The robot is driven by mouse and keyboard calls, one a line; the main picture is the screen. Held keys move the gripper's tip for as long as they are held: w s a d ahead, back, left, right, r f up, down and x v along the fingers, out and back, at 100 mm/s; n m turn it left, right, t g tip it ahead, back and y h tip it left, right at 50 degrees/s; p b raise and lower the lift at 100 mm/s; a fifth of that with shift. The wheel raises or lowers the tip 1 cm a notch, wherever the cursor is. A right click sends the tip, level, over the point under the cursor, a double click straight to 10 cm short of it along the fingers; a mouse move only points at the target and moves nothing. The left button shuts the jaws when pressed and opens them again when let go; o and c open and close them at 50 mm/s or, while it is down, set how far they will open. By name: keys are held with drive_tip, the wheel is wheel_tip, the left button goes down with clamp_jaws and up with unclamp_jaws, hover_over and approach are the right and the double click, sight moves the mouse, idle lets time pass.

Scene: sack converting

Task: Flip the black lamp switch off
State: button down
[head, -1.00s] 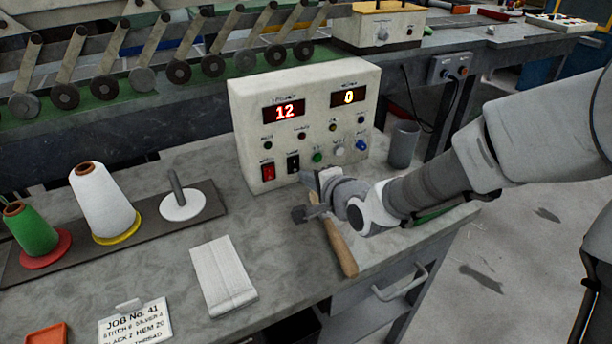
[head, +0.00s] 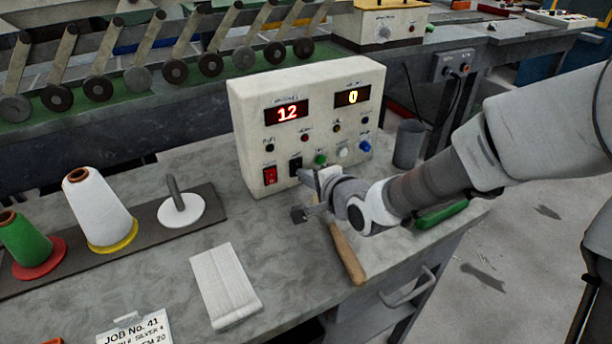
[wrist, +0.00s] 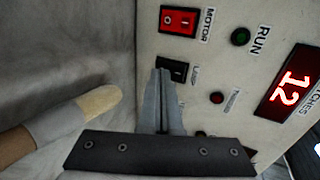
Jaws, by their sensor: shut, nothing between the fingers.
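The black lamp switch (head: 296,166) is a small rocker on the front of the white control box (head: 250,140), just right of the red motor switch (head: 270,176). In the wrist view the black switch (wrist: 172,70) lies right at the fingertips, below the red motor switch (wrist: 180,20). My gripper (head: 306,178) is shut and empty, in front of the box's lower face. In the wrist view its closed fingertips (wrist: 164,76) reach the near edge of the black switch and partly cover it. I cannot tell whether they touch it, or which way the rocker is tipped.
A wooden-handled tool (head: 347,255) lies on the bench below my gripper. A grey cup (head: 408,145) stands right of the box. A green-handled item (head: 441,214) lies behind my arm. Thread cones (head: 100,207) and a folded white cloth (head: 225,285) are at left.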

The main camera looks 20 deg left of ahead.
drive_tip(key=shift+w+a+f, duration=0.15)
drive_tip(key=shift+a, duration=0.05)
drive_tip(key=shift+p, duration=0.3)
drive_tip(key=shift+f, duration=0.15)
